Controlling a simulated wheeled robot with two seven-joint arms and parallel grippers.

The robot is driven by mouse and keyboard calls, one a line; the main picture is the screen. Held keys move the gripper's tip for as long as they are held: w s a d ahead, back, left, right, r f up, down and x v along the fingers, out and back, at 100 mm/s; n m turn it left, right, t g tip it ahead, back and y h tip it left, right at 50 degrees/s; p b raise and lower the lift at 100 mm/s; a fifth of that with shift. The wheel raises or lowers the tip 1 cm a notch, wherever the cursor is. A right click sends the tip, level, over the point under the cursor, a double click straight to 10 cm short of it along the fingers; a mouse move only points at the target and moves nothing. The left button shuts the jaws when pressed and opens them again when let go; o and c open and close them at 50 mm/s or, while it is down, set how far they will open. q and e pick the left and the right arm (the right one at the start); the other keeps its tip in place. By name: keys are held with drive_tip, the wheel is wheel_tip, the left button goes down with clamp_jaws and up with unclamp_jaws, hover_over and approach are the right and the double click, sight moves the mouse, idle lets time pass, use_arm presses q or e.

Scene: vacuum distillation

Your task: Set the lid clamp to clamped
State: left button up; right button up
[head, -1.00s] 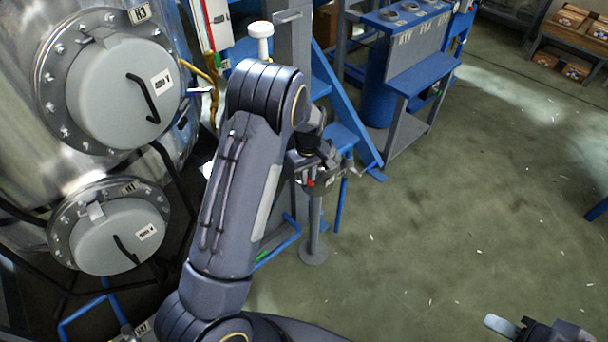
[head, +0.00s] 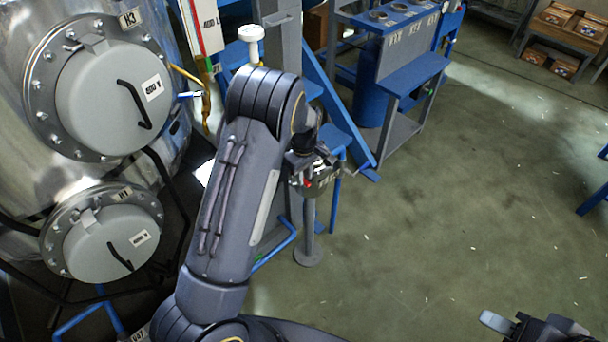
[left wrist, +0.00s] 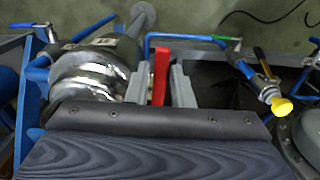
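A red lever (left wrist: 160,75), which looks like the lid clamp's handle, stands upright between the two grey fingers of my left gripper (left wrist: 159,88) in the left wrist view. The fingers are apart on either side of it, with a visible gap at its left. A shiny metal vessel (left wrist: 85,75) is just left of the fingers. In the head view my left gripper (head: 312,162) is at the top of a small post stand (head: 308,240) and hides much of the fitting there. My right gripper (head: 535,326) is at the bottom right edge, partly cut off, away from the stand.
Two round grey hatches (head: 103,98) (head: 110,240) on a steel tank are at the left. A blue frame with a bench (head: 405,75) stands behind the post. A yellow-tipped valve handle (left wrist: 280,104) is right of the fingers. Open floor (head: 450,230) lies to the right.

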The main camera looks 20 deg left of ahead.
use_arm(q)
drive_tip(key=shift+o, duration=1.4)
wheel_tip(320, 180, up, 8)
drive_tip(key=shift+f, duration=0.15)
